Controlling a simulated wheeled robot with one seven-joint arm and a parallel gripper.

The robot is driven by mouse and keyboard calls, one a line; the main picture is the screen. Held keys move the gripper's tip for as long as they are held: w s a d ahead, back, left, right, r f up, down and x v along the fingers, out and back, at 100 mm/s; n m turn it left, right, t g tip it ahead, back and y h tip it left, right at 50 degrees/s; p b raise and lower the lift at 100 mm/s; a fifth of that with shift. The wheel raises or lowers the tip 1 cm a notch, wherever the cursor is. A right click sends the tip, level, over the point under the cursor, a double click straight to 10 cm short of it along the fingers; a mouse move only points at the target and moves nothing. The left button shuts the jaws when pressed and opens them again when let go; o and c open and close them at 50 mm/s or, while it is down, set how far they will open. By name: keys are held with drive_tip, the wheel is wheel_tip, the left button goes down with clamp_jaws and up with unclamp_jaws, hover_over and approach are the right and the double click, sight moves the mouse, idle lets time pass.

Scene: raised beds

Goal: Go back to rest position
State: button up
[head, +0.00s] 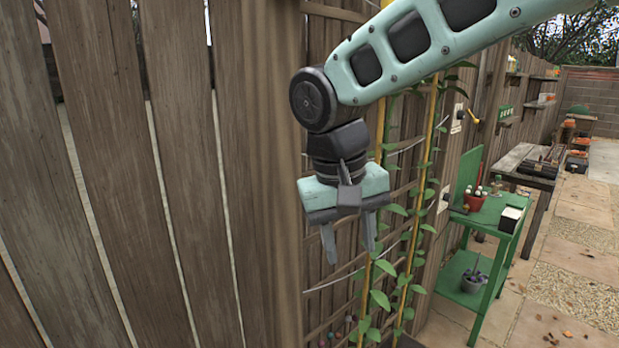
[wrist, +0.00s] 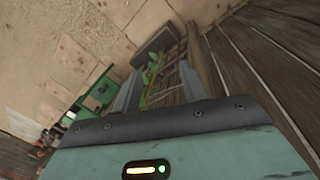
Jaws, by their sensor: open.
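My gripper (head: 349,245) hangs pointing down in the middle of the head view, at the end of my pale green arm. Its two grey fingers are apart with nothing between them. A climbing plant on yellow canes (head: 405,250) stands behind and to the right of the gripper in the head view. In the wrist view the gripper (wrist: 155,85) shows its two fingers spread, with green leaves (wrist: 153,72) seen beyond and between them. I cannot tell how close the leaves are to the fingers.
A wooden plank fence (head: 190,180) fills the left side. A green potting bench (head: 487,213) with a red pot (head: 474,201) stands to the right. A wooden table (head: 530,160) is farther back. The paved path (head: 560,270) on the right is mostly clear.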

drive_tip(key=s+d+f+n+y+b, duration=0.1)
drive_tip(key=s+d+f, duration=0.3)
drive_tip(key=s+f, duration=0.4)
drive_tip(key=s+d+f+n+y+b, duration=0.1)
drive_tip(key=s+d+f+n+b, duration=0.3)
drive_tip(key=s+f, duration=0.4)
drive_tip(key=s, duration=0.4)
drive_tip(key=shift+g, duration=0.4)
drive_tip(key=shift+s, duration=0.1)
idle(0.3)
